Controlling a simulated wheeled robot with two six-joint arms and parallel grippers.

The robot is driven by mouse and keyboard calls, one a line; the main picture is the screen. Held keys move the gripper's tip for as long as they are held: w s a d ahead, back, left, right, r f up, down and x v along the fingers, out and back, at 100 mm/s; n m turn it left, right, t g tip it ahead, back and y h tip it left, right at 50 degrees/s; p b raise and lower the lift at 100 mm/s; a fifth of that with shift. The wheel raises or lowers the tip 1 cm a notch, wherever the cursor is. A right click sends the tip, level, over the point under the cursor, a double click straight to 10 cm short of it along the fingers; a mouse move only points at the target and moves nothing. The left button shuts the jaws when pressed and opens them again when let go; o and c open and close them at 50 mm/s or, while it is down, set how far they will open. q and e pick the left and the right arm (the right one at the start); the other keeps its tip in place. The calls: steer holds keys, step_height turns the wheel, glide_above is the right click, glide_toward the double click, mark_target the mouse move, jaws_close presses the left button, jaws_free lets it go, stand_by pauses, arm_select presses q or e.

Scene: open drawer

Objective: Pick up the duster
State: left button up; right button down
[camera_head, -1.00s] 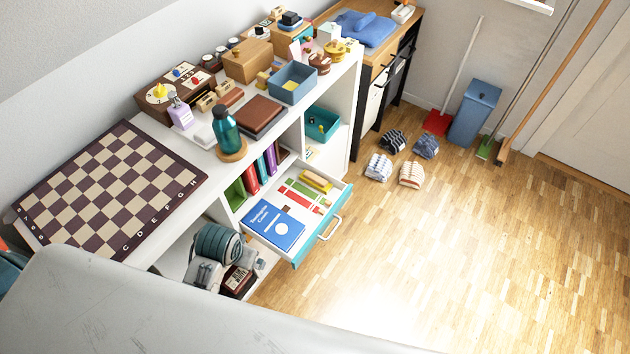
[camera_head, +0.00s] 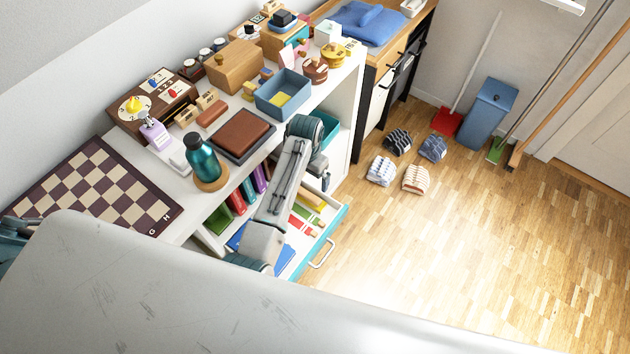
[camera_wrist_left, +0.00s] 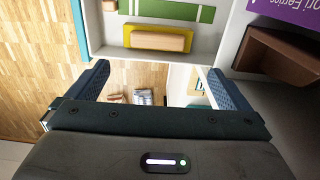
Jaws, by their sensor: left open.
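The duster, a wooden block on a yellow base, lies in the open drawer (camera_head: 336,222). It shows in the left wrist view (camera_wrist_left: 158,38) at top centre, against the drawer wall. In the head view only part of the duster (camera_head: 313,201) shows beside my left arm. My left gripper (camera_wrist_left: 159,70) is open and empty, its two blue-grey fingers spread apart. In the left wrist view the duster lies ahead of the fingertips and between their lines, apart from them. In the head view my arm hides part of the drawer's contents. My right gripper is not in view.
Beside the duster lies a green item (camera_wrist_left: 170,10). A blue bin (camera_head: 291,84), a brown book (camera_head: 243,133) and a teal bottle (camera_head: 201,158) stand on the shelf top above. The drawer handle (camera_head: 322,253) sticks out.

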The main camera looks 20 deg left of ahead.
mark_target(310, 193)
arm_select(q)
step_height(310, 193, down, 4)
steer(key=shift+s+d+f, duration=0.1)
steer(key=shift+f, duration=0.1)
step_height(310, 193, down, 2)
steer(key=shift+d+f, duration=0.1)
steer(key=shift+f, duration=0.05)
steer(key=shift+w+d+f+b, duration=0.1)
steer(key=shift+w+f+b, duration=0.05)
steer(key=shift+f, duration=0.45)
steer(key=shift+w+f+b, duration=0.1)
steer(key=shift+f+b, duration=0.05)
steer(key=shift+f, duration=0.95)
steer(key=c, duration=0.9)
steer(key=shift+c, duration=0.2)
steer(key=shift+r, duration=0.55)
step_height(310, 193, up, 9)
steer(key=shift+p, duration=0.35)
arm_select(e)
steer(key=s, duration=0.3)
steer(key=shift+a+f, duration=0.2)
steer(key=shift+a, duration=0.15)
